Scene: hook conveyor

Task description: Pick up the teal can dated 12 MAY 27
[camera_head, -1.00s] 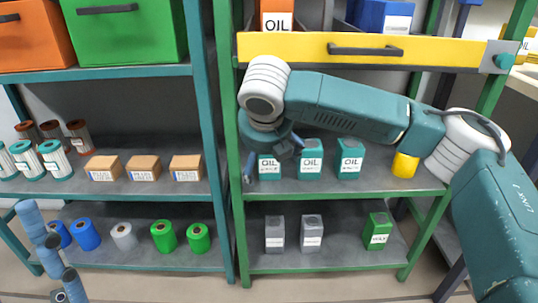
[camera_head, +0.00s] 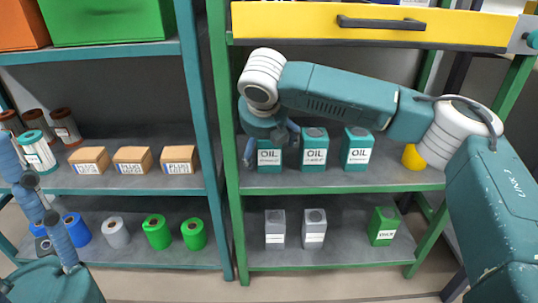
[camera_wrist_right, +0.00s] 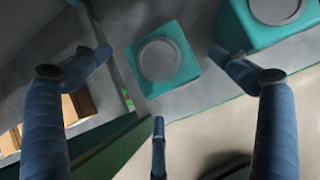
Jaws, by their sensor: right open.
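Three teal oil cans stand in a row on the green rack's middle shelf: a left can (camera_head: 269,157), a middle can (camera_head: 314,150) and a right can (camera_head: 357,149). Each has a white OIL label, but the dates are too small to read. My right gripper (camera_head: 270,143) is open at the left can, partly covering its top. In the right wrist view my spread fingers (camera_wrist_right: 159,80) surround the outline of one teal can (camera_wrist_right: 162,60) from above, with a second can (camera_wrist_right: 272,18) at upper right. My left gripper (camera_head: 48,215) is at the lower left, its opening unclear.
A yellow drawer (camera_head: 380,25) spans the rack above my right arm. A yellow object (camera_head: 413,157) stands right of the cans. Grey cans (camera_head: 275,230) and a green can (camera_head: 383,226) stand below. The left rack holds cardboard boxes (camera_head: 133,160) and green rolls (camera_head: 157,232).

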